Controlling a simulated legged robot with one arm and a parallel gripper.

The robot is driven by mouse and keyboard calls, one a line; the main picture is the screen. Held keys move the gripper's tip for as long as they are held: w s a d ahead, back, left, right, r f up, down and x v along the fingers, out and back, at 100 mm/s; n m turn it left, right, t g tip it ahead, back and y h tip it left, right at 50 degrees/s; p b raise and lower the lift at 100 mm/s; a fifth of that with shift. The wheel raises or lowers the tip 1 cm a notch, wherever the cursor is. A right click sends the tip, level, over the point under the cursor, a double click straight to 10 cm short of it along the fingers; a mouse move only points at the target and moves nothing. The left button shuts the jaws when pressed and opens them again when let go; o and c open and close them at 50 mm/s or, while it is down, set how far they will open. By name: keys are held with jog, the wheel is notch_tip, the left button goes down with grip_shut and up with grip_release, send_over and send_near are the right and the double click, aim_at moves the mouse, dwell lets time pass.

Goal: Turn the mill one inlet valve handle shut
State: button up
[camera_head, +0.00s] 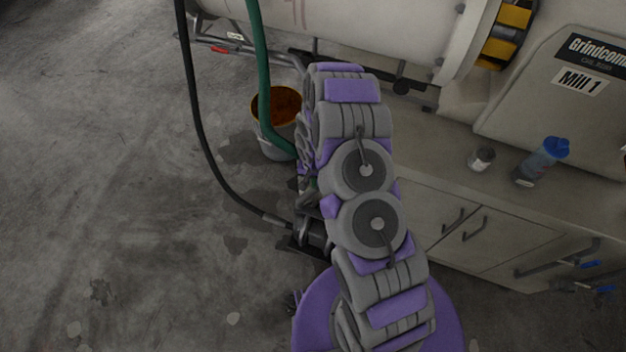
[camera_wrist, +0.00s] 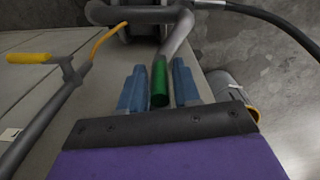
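In the wrist view, a grey bent bar (camera_wrist: 176,36) ends in a green grip or sleeve (camera_wrist: 159,84). Its green end lies between the two blue fingers of my gripper (camera_wrist: 158,90). A narrow gap shows on each side, so the fingers look open around it; contact is not clear. No label shows which part is the mill one inlet valve handle. In the head view, my arm hides my gripper and the area around it. The white mill drum (camera_head: 350,25) and the "Mill 1" sign (camera_head: 580,82) are at the top and right.
A yellow-gripped lever (camera_wrist: 28,58) and a yellow bar (camera_wrist: 106,40) are at left in the wrist view. A bucket (camera_head: 277,140), green hose (camera_head: 262,80) and black hose (camera_head: 198,130) stand left of my arm. A cabinet (camera_head: 470,215) carries a bottle (camera_head: 540,163) and can (camera_head: 481,159). Floor at left is clear.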

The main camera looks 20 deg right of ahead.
jog(key=shift+d, duration=0.15)
jog(key=shift+c, duration=1.4)
jog(key=shift+a, duration=0.2)
grip_shut()
